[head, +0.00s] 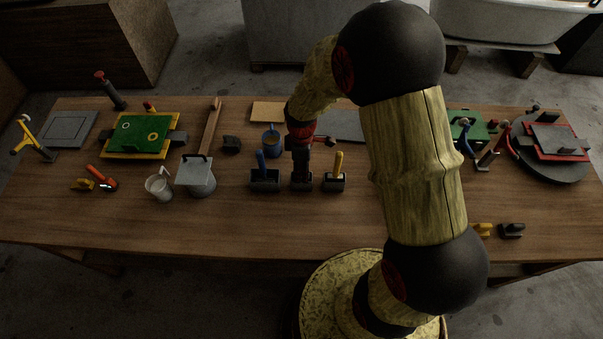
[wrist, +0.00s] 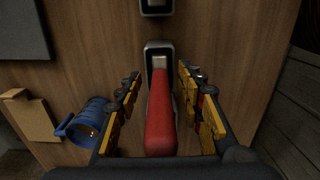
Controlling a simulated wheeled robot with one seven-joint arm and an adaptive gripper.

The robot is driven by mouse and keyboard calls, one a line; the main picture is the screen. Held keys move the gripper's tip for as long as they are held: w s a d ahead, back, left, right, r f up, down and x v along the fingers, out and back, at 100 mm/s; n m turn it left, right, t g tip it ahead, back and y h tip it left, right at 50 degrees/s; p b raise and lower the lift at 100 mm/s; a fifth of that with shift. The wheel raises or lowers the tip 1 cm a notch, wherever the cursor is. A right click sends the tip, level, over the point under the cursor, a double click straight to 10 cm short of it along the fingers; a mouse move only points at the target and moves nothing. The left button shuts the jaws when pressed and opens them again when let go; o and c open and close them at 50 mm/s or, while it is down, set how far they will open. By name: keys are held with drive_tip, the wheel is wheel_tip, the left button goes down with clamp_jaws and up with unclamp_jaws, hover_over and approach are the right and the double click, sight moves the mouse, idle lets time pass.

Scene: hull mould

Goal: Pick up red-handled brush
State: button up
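The red-handled brush (wrist: 160,122) stands in a small dark holder (wrist: 151,58), its handle pointing toward the wrist camera. My gripper (wrist: 158,82) is open, with one yellow-and-black finger on each side of the red handle. A gap shows between the handle and each finger. In the head view my gripper (head: 301,150) is above the middle holder (head: 302,187) and hides the brush handle. The bristle end is hidden in the holder.
A blue-handled brush (head: 261,158) in its holder stands left of my gripper, a yellow-handled one (head: 339,164) right. A blue mug (head: 271,141) is close behind; it also shows in the wrist view (wrist: 86,121).

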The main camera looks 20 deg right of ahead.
drive_tip(key=shift+c, duration=1.4)
clamp_jaws()
